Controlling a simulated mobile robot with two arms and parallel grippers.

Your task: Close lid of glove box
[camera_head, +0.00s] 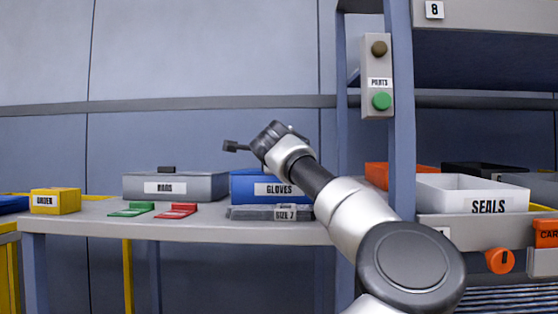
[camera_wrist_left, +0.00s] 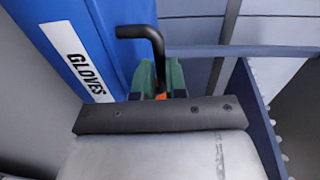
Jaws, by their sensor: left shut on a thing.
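The blue glove box (camera_head: 250,187), labelled GLOVES, stands on the grey table, partly hidden behind my arm. Its blue side and label fill the upper left of the left wrist view (camera_wrist_left: 72,45). My left gripper (camera_head: 247,146) is above the box in the head view. In the left wrist view its green-padded fingers (camera_wrist_left: 160,82) are shut on a black bent bar (camera_wrist_left: 150,36), close beside the box. I cannot tell whether the bar is fixed to the lid, nor how the lid sits. My right gripper is not in view.
A grey box labelled RAGS (camera_head: 200,186) stands left of the glove box. A grey SIZE 7 pack (camera_head: 270,212) lies in front. Green (camera_head: 131,209) and red (camera_head: 178,210) flat items lie nearby. A blue post (camera_head: 402,120) and a white SEALS bin (camera_head: 470,196) stand at right.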

